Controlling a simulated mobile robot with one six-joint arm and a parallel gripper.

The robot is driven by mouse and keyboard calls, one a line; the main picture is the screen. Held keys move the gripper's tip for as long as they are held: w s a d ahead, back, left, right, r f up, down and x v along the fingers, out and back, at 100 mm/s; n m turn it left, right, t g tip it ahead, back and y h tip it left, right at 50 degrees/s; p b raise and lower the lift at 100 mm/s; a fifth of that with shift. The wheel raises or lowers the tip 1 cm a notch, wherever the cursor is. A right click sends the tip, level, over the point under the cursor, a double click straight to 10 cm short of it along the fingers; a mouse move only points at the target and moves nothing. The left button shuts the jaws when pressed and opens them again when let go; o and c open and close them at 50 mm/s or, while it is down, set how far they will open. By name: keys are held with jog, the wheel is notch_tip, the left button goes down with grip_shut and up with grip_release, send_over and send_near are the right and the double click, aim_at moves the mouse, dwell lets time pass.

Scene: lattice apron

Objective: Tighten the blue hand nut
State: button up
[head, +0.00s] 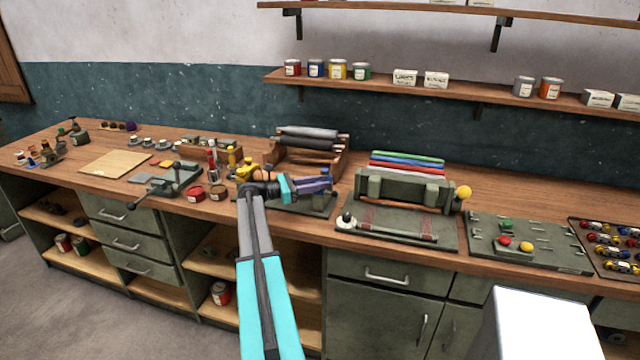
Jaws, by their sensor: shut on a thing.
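My gripper (306,187) is at the end of my arm, above a dark green plate (315,208) near the front edge of the bench. The blue hand nut (325,181) appears as a small blue-violet shape at the gripper's tip. The gripper is shut on it. The fingers and the nut are small and close in colour, so their exact border is hard to tell. My wrist and gripper hide part of the plate, and the thread under the nut cannot be made out.
A rack of dark rollers (308,143) stands just behind. A green press (405,190) with a yellow ball stands to the right, beside a slotted board (525,243).

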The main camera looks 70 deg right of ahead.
dwell(0.4)
jog(key=o, duration=1.1)
jog(key=shift+c, duration=0.2)
jog(key=shift+w+a, duration=0.15)
